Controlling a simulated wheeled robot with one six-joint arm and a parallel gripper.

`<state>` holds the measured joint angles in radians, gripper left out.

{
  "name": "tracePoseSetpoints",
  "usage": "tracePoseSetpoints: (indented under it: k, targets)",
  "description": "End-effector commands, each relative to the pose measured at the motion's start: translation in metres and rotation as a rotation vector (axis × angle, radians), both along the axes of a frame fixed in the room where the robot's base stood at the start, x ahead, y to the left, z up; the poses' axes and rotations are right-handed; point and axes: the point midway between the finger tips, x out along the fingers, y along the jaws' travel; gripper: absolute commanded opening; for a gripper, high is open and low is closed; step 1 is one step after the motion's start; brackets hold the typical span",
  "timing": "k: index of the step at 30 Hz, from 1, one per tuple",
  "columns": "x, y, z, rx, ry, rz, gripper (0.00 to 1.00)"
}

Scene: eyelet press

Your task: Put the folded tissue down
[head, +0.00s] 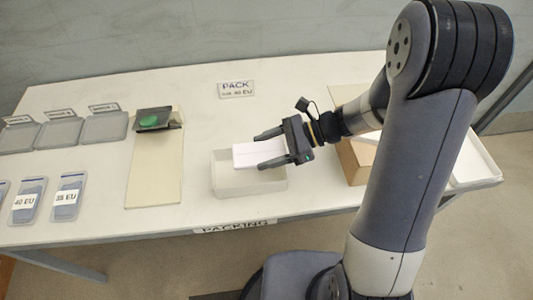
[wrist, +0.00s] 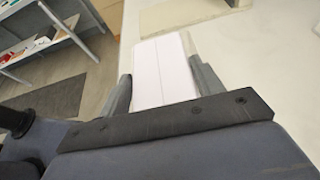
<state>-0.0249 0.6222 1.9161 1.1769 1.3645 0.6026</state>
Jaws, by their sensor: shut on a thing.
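The folded tissue (head: 258,152) is a flat white rectangle with a crease line along it. My gripper (head: 270,147) is shut on it, with one finger along each long side. The tissue is over a pale, box-like container (head: 240,183) on the table; I cannot tell whether it touches the container. In the wrist view the tissue (wrist: 163,72) lies between the two dark fingers (wrist: 164,85) and points away from me.
A beige board (head: 153,180) with a dark holder and green disc (head: 149,121) lies left of the container. Grey trays (head: 60,133) and labelled pouches (head: 67,198) are farther left. A PACK sign (head: 236,88) stands behind. A brown box (head: 354,162) and white tray (head: 474,163) are right.

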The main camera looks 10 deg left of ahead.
Motion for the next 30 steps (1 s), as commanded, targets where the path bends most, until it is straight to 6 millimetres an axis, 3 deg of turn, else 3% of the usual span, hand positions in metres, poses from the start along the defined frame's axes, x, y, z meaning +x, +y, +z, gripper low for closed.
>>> tracePoseSetpoints:
  k: [4,26,27,30]
  targets:
    - [0.000,0.000,-0.018,-0.001,0.003,0.000,0.41]
    - [0.000,0.000,-0.030,-0.001,0.000,0.000,0.41]
    - [0.000,0.000,-0.029,-0.001,0.000,0.000,0.65]
    - [0.000,0.000,-0.029,-0.001,0.000,0.000,0.73]
